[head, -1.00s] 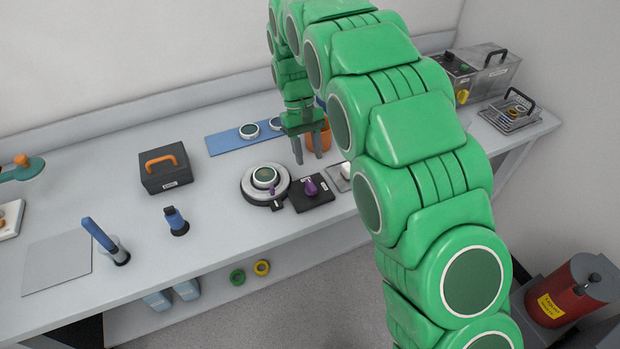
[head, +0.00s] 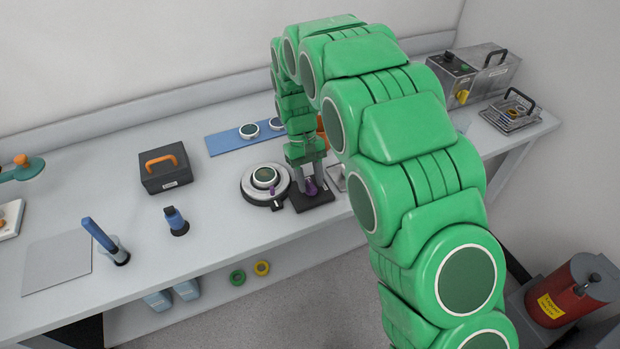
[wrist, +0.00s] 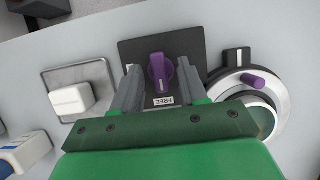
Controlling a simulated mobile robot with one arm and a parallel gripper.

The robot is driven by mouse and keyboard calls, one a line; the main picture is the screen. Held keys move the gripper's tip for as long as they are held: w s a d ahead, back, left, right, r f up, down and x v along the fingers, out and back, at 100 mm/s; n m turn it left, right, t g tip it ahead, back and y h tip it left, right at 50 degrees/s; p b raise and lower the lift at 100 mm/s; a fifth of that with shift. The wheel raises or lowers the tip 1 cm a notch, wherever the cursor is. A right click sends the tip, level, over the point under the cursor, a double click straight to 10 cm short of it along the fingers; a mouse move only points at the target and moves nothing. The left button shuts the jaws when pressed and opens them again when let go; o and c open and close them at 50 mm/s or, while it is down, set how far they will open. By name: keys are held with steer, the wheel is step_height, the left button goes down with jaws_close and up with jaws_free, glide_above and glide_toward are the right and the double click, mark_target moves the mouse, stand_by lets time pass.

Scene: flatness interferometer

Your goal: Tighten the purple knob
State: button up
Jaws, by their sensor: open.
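The purple knob (head: 311,187) stands on a black square plate (head: 318,203) near the front edge of the bench. In the wrist view the knob (wrist: 160,72) sits between and a little beyond my fingertips, beside a white label reading "FREE". My gripper (wrist: 160,80) is open, with one grey finger on each side of the knob; I see a gap on both sides. In the head view my gripper (head: 307,182) points down over the plate, and its fingers partly cover the knob.
A round stage (head: 250,190) with a small purple peg (wrist: 262,82) stands close beside the plate. On the other side is a metal plate with a white block (wrist: 72,99). A black box with an orange handle (head: 166,168) stands farther left.

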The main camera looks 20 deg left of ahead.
jaws_close()
